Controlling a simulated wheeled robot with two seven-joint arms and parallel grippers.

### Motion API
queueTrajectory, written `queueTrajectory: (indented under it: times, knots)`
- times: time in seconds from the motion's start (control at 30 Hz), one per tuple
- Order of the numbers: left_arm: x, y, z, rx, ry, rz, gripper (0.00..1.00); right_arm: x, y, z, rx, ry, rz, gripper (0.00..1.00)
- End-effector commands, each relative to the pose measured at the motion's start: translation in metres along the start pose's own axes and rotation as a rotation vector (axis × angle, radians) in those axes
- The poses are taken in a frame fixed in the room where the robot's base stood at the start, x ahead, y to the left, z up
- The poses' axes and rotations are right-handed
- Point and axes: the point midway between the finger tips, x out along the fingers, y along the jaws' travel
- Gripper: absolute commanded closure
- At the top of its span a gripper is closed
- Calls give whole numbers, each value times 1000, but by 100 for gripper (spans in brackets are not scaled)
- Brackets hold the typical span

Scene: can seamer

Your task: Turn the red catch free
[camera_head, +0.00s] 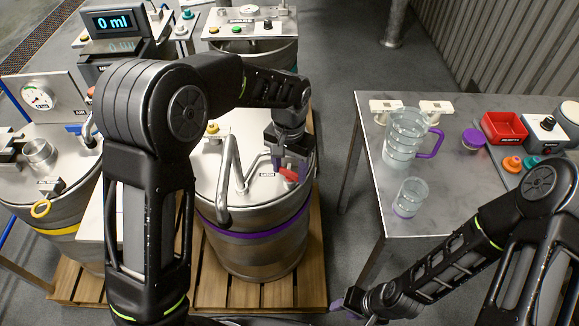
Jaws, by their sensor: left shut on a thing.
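The red catch (289,175) sits on the lid of the steel drum with the purple band (258,232), near the lid's right side. My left gripper (287,168) reaches down over the drum and is shut on the red catch; its fingers hide part of it. A bent steel handle (224,180) stands on the same lid, left of the catch. My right gripper (350,303) is low at the bottom, left of the table's front leg and away from the drum; its fingers are too small and dark to read.
A yellow-banded drum (60,232) stands at the left. The drums stand on a wooden pallet (240,292).

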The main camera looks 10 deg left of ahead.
Motion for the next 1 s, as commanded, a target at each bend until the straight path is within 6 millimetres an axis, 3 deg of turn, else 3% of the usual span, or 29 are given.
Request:
queueTrajectory:
  times: [0.5,1.0]
  knots:
    - [-2,0,-1,-430,3,0,86,-7,-3,0,0,-1,0,64]
    - [-1,-1,-1,-547,5,0,86,-8,-3,0,0,-1,0,64]
